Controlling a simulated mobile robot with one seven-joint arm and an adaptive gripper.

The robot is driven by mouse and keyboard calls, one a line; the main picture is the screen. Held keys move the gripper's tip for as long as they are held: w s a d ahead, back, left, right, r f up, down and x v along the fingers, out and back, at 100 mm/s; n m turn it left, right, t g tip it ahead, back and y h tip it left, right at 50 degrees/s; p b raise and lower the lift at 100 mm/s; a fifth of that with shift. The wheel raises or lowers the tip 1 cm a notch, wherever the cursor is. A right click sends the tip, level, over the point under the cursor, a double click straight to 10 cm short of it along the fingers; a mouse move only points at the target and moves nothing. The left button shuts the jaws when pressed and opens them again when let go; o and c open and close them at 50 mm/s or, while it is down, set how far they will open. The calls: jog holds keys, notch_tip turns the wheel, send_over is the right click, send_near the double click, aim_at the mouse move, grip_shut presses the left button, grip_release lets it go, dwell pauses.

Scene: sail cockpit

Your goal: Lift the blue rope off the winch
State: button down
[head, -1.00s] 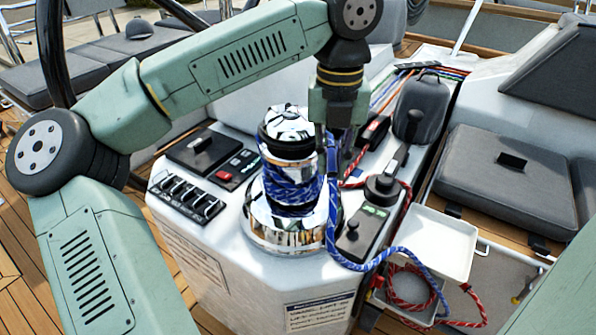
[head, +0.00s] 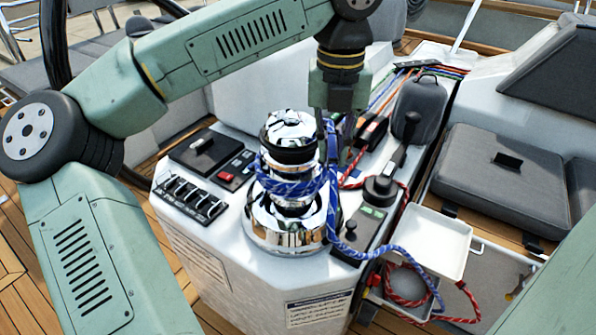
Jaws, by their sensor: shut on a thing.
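The chrome winch (head: 284,232) stands upright on the white console. The blue rope (head: 295,188) goes around the winch drum as a loose, slanting loop, with bare chrome showing above and below it. My gripper (head: 331,128) is beside the winch top on its right, pointing down, and is shut on the blue rope. From there the rope hangs down the winch's right side, then curves right across the console edge toward the white tray. The gripper's fingertips are small and partly hidden by the rope.
Switches (head: 188,197) and a black panel (head: 205,152) lie left of the winch. A black-handled control (head: 382,188) and a grey bag (head: 416,108) stand to the right. A white tray (head: 437,243) and coiled red rope (head: 405,292) are at the lower right.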

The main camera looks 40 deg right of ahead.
jog(key=shift+r+p, duration=1.55)
jog(key=shift+r, duration=0.6)
jog(key=shift+r+p, duration=1.65)
jog(key=shift+r, duration=0.5)
jog(key=shift+f, duration=0.1)
jog(key=shift+r, duration=2.1)
